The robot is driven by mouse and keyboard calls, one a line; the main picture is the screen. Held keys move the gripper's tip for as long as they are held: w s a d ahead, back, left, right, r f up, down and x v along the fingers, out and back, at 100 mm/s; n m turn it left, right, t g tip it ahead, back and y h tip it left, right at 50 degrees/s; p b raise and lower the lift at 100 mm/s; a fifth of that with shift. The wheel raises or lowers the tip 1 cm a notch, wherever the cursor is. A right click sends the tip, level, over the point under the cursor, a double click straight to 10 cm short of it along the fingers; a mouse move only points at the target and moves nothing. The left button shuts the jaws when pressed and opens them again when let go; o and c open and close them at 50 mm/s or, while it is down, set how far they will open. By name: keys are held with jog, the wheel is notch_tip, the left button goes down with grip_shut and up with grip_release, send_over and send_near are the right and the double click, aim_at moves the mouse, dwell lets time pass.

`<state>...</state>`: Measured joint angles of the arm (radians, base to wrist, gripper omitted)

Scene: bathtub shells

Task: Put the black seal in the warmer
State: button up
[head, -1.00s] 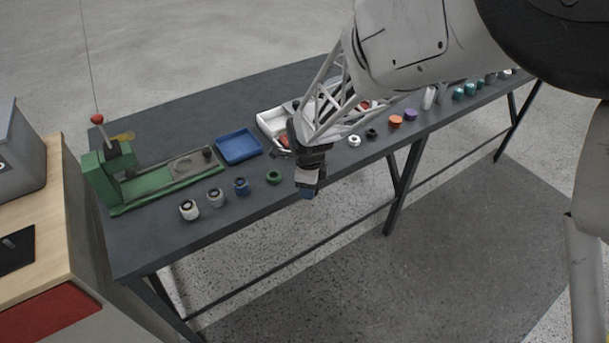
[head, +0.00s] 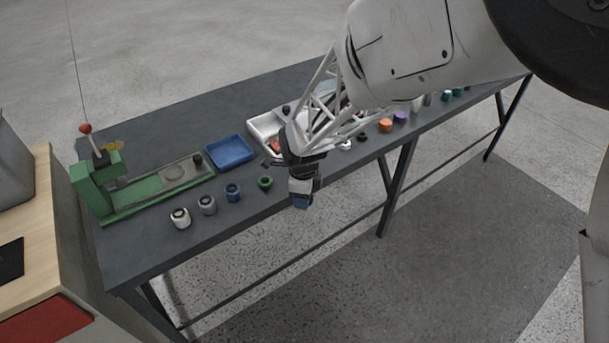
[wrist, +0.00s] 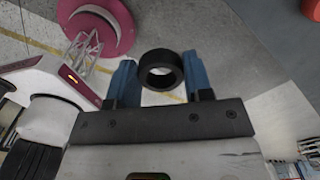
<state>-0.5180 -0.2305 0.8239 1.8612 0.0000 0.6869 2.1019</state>
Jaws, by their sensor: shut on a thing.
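My gripper (head: 301,201) hangs over the front edge of the long dark table in the head view, fingers pointing down. In the wrist view its two blue fingers (wrist: 160,62) are shut on the black seal (wrist: 161,71), a short thick ring whose hole faces the camera. The seal cannot be made out in the head view. A grey box (head: 14,172), cut off at the left edge on a wood-topped cabinet, may be the warmer; I cannot tell for sure.
The dark table (head: 150,250) holds a green press (head: 130,195), a blue tray (head: 230,151), a white tray (head: 262,125) partly behind my arm, a green ring (head: 265,183), several small cups (head: 207,204) and another black ring (head: 362,137). The floor in front is clear.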

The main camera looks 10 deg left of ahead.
jog(key=w+a+r+n, duration=0.15)
jog(key=w+a, duration=0.25)
jog(key=w, duration=0.4)
jog(key=w+a+r, duration=0.3)
jog(key=w+a, duration=0.2)
jog(key=w, duration=0.3)
jog(key=r+n, duration=0.2)
send_over(269, 132)
jog(key=shift+w, duration=0.15)
jog(key=shift+f, duration=0.1)
jog(key=shift+f, duration=3.15)
jog(key=shift+f, duration=1.85)
jog(key=shift+f, duration=0.15)
